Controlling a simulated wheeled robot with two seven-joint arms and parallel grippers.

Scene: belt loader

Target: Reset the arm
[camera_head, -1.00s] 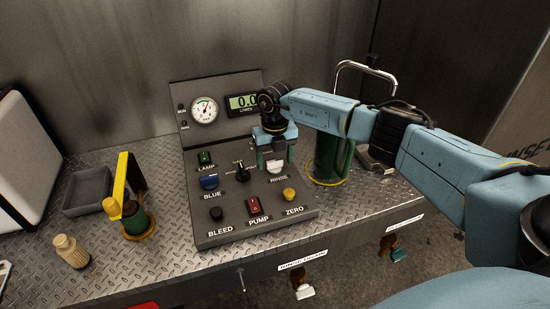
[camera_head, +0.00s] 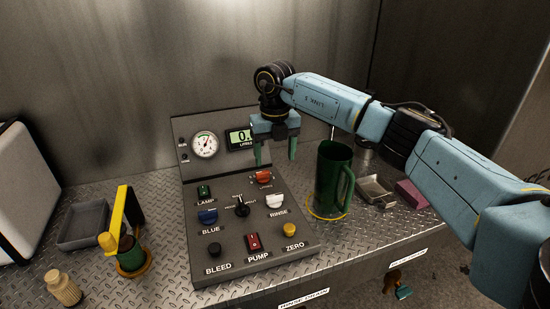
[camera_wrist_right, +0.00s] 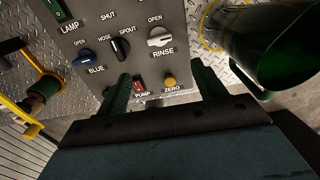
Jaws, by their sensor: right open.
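My right gripper (camera_head: 275,152) is open and empty in the head view, fingers pointing down above the upper right part of the grey control panel (camera_head: 296,243). The panel carries a red knob (camera_head: 263,177), a white rinse knob (camera_head: 275,201), a blue knob (camera_head: 208,216) and a black selector (camera_head: 241,207). In the right wrist view the two green fingers (camera_wrist_right: 163,88) are spread, with the panel beyond them and nothing between them. A green mug (camera_head: 328,180) stands upright right of the panel, apart from the gripper. My left gripper is not in view.
A yellow-handled device (camera_head: 120,225) and a wooden peg-like object (camera_head: 62,288) stand left of the panel. A grey tray (camera_head: 85,236) lies behind them. A small metal tray (camera_head: 373,190) and a pink block (camera_head: 411,194) lie right of the mug. The steel wall closes the back.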

